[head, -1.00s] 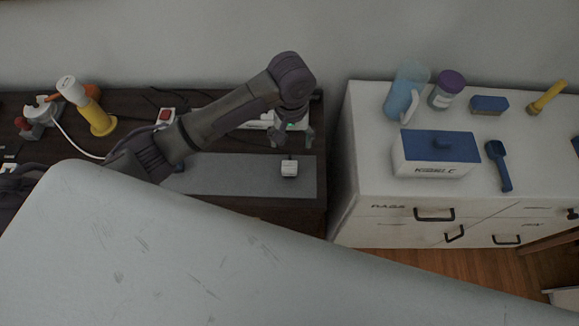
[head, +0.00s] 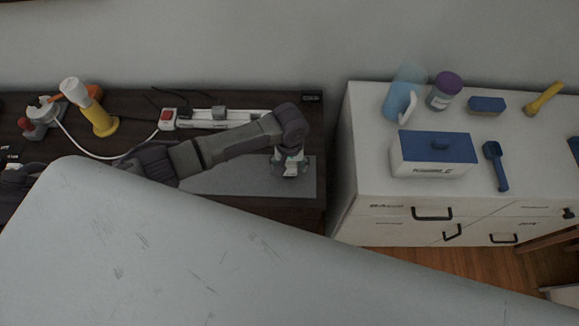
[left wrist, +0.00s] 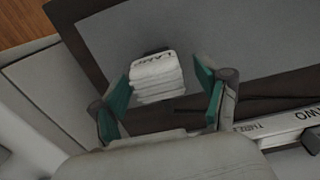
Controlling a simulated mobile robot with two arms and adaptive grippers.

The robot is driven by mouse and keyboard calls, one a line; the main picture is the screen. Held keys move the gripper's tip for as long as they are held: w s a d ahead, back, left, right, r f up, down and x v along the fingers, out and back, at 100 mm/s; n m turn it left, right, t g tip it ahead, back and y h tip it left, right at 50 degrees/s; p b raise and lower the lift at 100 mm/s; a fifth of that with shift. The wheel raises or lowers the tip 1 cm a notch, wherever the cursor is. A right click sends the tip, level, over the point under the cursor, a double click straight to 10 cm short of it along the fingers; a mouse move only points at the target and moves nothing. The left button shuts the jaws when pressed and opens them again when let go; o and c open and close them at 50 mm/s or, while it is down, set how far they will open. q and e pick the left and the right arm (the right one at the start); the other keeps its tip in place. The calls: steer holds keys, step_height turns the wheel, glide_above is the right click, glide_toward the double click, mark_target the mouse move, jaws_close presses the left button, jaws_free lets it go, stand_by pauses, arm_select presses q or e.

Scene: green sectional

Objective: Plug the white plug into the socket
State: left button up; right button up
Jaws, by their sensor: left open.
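The white plug (left wrist: 157,76) sits on the grey mat (left wrist: 215,40) in the left wrist view, between the open fingers of my left gripper (left wrist: 160,98). The green pads stand on both sides of it with a gap showing on each side. In the head view my left gripper (head: 290,168) is low over the right part of the mat (head: 225,178) and mostly hides the plug. The socket is on a white power strip (head: 235,118) with a red switch, behind my arm. Part of the strip also shows in the left wrist view (left wrist: 285,127). My right gripper is not in view.
Dark plugs (head: 218,113) sit in the strip. A white cabinet (head: 360,205) with a blue-lidded box (head: 432,160) stands right, across a gap. A large pale surface (head: 150,250) fills the foreground.

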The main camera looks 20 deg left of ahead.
arm_select(q)
steer(key=shift+f, duration=0.2)
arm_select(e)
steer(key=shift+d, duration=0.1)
arm_select(q)
steer(key=c, duration=1.2)
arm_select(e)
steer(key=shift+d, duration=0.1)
arm_select(q)
steer(key=shift+r, duration=0.1)
steer(key=shift+c, duration=0.2)
